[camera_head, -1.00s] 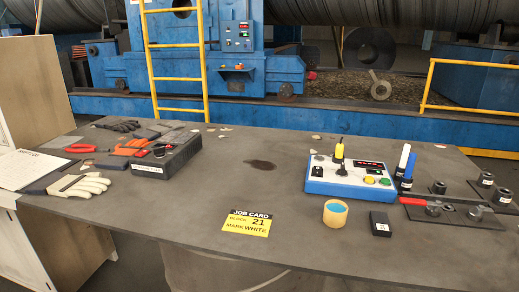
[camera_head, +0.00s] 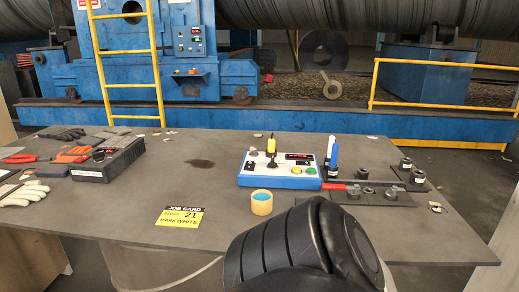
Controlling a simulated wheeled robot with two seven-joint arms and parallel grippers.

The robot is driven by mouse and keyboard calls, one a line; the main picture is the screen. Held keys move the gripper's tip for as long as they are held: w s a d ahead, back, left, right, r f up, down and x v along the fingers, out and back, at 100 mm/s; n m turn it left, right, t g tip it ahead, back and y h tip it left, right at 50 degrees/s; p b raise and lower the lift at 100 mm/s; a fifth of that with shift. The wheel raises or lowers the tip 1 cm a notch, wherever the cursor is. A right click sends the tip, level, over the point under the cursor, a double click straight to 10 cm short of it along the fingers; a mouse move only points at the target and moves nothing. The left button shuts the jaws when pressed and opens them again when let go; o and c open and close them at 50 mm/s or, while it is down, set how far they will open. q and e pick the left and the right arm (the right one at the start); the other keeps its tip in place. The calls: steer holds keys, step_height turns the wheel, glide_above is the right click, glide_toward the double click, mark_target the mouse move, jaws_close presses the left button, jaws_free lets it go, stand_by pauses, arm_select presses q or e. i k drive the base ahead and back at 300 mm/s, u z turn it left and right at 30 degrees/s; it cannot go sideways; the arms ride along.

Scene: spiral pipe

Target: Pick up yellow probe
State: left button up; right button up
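The yellow probe (camera_head: 271,145) stands upright on the white and blue control box (camera_head: 277,184), toward its back edge. Its lower end is dark, and I cannot tell how it is seated. A black rounded part of my own arm rises from the bottom edge, right of centre, in front of the table. Neither of my grippers shows in the head view. Nothing of mine touches the probe.
A tape roll (camera_head: 262,202) and a yellow job card (camera_head: 181,216) lie in front of the box. White and blue upright pens (camera_head: 333,158) and dark plates with a red-handled tool (camera_head: 345,186) are right. Gloves and a dark case (camera_head: 108,161) are left.

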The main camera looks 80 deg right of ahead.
mark_target(271, 142)
steer(key=k, duration=0.35)
steer(key=z, duration=1.25)
